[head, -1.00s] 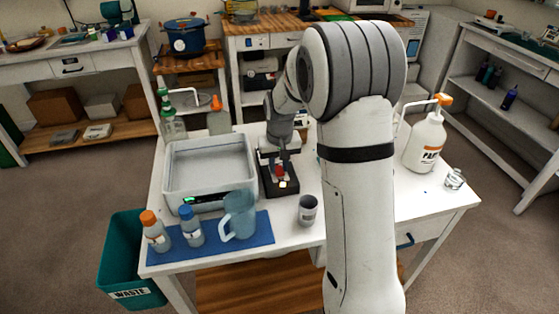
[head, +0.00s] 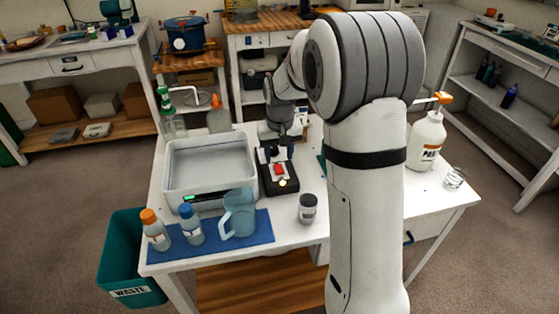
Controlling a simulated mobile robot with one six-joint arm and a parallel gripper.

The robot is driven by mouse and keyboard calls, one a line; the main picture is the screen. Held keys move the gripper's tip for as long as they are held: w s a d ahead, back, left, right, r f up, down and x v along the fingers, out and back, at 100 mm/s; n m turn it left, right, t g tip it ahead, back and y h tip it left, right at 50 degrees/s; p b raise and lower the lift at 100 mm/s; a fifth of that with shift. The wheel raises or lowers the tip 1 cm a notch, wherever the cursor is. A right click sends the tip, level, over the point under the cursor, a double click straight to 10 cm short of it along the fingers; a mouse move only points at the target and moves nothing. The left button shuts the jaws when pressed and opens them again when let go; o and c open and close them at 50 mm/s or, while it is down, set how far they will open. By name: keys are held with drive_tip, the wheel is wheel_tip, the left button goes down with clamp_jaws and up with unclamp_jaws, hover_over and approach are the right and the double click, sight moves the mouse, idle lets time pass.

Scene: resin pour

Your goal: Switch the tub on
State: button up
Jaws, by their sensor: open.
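The tub (head: 168,190) is a pale grey rectangular basin at the left of the white table. A small green-lit display (head: 188,198) shows on its front edge. Beside its right wall stands a black box (head: 291,184) with a red rocker switch (head: 280,169) and a small pale button (head: 283,183) on top. My gripper (head: 274,153) points down over the back part of the black box, just behind the red switch. Its fingers are apart with nothing visible between them. Whether they touch the box cannot be told.
A blue mat (head: 262,236) in front holds an orange-capped bottle (head: 155,232), a blue-capped bottle (head: 191,227) and a blue jug (head: 238,215). A small dark jar (head: 307,209) stands right of it. A pump bottle (head: 427,140) and a glass (head: 455,179) stand at right.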

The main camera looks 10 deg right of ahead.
sight(279, 170)
drive_tip(key=shift+s+r, duration=0.15)
drive_tip(key=shift+r, duration=1.7)
drive_tip(key=s+r+p, duration=0.1)
drive_tip(key=s+r, duration=0.2)
drive_tip(key=s, duration=1)
drive_tip(key=s+r+t+p, duration=0.1)
drive_tip(key=s+r, duration=0.3)
drive_tip(key=s, duration=0.9)
drive_tip(key=shift+s+d+p, duration=0.15)
drive_tip(key=shift+s+p, duration=0.25)
drive_tip(key=shift+p, duration=0.3)
